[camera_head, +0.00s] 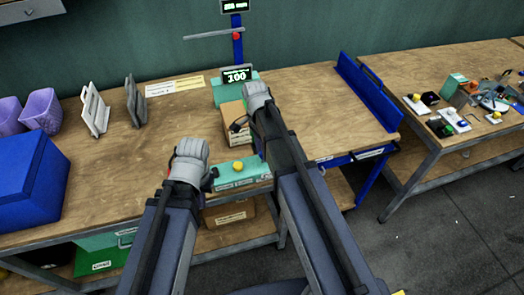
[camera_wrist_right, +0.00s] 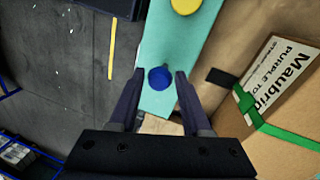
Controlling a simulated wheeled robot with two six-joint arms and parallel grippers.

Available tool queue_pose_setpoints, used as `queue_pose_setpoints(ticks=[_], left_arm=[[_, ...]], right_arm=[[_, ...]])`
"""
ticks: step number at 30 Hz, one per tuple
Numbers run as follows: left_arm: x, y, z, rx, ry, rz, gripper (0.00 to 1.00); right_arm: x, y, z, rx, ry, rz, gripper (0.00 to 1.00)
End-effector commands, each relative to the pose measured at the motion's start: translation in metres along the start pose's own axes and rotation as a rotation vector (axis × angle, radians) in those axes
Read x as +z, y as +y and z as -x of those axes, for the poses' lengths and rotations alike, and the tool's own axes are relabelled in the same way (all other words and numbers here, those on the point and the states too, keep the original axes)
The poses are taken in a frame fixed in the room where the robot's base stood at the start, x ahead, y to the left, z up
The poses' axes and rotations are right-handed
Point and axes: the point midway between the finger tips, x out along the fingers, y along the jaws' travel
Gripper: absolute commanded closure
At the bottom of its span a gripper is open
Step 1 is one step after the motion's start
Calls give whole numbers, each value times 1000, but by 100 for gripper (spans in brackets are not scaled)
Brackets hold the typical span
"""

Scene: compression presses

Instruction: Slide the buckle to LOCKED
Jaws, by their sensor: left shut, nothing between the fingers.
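A cardboard box (camera_head: 232,113) with a white label stands on the bench before the teal press; it also shows in the right wrist view (camera_wrist_right: 275,145). A green strap (camera_wrist_right: 285,132) crosses the box, with a green piece (camera_wrist_right: 243,98) on it that may be the buckle. I cannot read LOCKED anywhere. My right gripper (camera_head: 239,124) is beside the box; in its wrist view the fingers (camera_wrist_right: 157,88) are apart, with a blue button (camera_wrist_right: 159,76) just beyond the tips. My left gripper (camera_head: 212,178) is shut and empty near the left end of the teal control panel (camera_head: 230,184).
The panel carries a yellow button (camera_head: 238,166). The press display (camera_head: 237,75) reads 100. A blue bin (camera_head: 30,185), purple baskets (camera_head: 42,108) and grey holders (camera_head: 95,108) stand at left. A blue rail (camera_head: 368,92) edges the right side. Bench between holders and box is clear.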

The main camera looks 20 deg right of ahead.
Motion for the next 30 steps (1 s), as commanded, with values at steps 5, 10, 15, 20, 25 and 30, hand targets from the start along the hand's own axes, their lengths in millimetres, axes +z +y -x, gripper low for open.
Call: queue_pose_setpoints(ticks=[5, 10, 15, 20, 25, 30], left_arm=[[0, 0, 0, 0, 0, 0, 100], [0, 0, 0, 0, 0, 0, 100], [0, 0, 0, 0, 0, 0, 100], [0, 0, 0, 0, 0, 0, 100], [0, 0, 0, 0, 0, 0, 100], [0, 0, 0, 0, 0, 0, 100]], right_arm=[[0, 0, 0, 0, 0, 0, 73], [0, 0, 0, 0, 0, 0, 92], [0, 0, 0, 0, 0, 0, 100], [0, 0, 0, 0, 0, 0, 100], [0, 0, 0, 0, 0, 0, 100], [0, 0, 0, 0, 0, 0, 100]])
